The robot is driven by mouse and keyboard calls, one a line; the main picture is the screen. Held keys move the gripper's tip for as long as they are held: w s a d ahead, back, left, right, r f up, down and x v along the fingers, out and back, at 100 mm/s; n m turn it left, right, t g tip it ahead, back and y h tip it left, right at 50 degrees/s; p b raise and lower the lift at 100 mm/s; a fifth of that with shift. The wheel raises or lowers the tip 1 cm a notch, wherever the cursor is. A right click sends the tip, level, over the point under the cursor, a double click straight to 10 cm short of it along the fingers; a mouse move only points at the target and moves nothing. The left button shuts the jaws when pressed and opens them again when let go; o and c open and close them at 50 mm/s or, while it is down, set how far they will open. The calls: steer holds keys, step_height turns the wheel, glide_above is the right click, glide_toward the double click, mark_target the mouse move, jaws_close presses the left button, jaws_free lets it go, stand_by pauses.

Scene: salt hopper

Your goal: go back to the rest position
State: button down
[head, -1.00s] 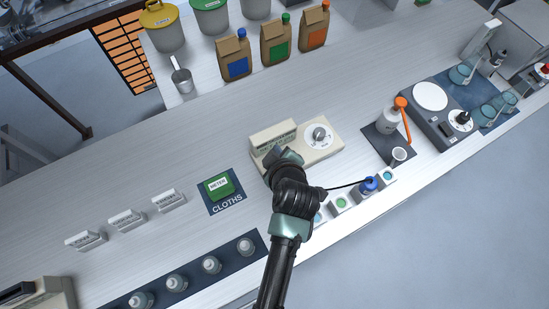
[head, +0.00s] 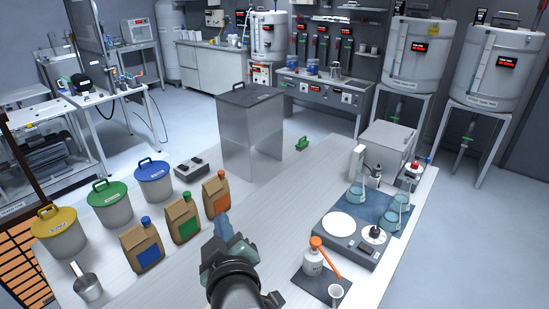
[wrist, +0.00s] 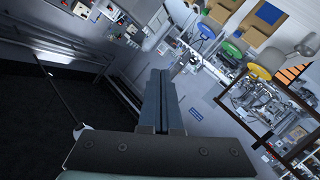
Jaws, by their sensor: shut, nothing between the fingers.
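My gripper (head: 223,228) shows at the lower middle of the head view, with my arm coming in from the bottom edge. It is raised in front of the bench (head: 240,205) and hides part of its top. In the wrist view, the two fingers of my gripper (wrist: 161,78) lie side by side, shut and empty. The wrist view is tilted and shows the room at an odd angle. Nothing touches the fingers.
Paper bags (head: 183,216) and lidded buckets (head: 110,204) stand left of my gripper. A white bottle with an orange spout (head: 313,262) and a dark scale unit (head: 352,238) stand right. The bench between is mostly clear.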

steer(key=d+r+m+t, duration=0.3)
steer(key=r+t, duration=0.1)
steer(key=r, duration=1)
steer(key=s+d+r+m+t+h, duration=0.1)
steer(key=s+d+r+m+t, duration=0.1)
steer(key=s+r, duration=0.3)
steer(key=s+d+r+m+t+h+b, duration=0.1)
steer(key=s+r, duration=0.4)
steer(key=r, duration=0.5)
steer(key=s+d+r+m+t+h+b, duration=0.1)
steer(key=s+d+r+m+t+h, duration=0.1)
steer(key=r, duration=0.6)
steer(key=s+d+m+t, duration=0.1)
steer(key=s+m+t, duration=0.1)
steer(key=s+t, duration=0.1)
steer(key=shift+d+t, duration=0.2)
steer(key=shift+t, duration=0.1)
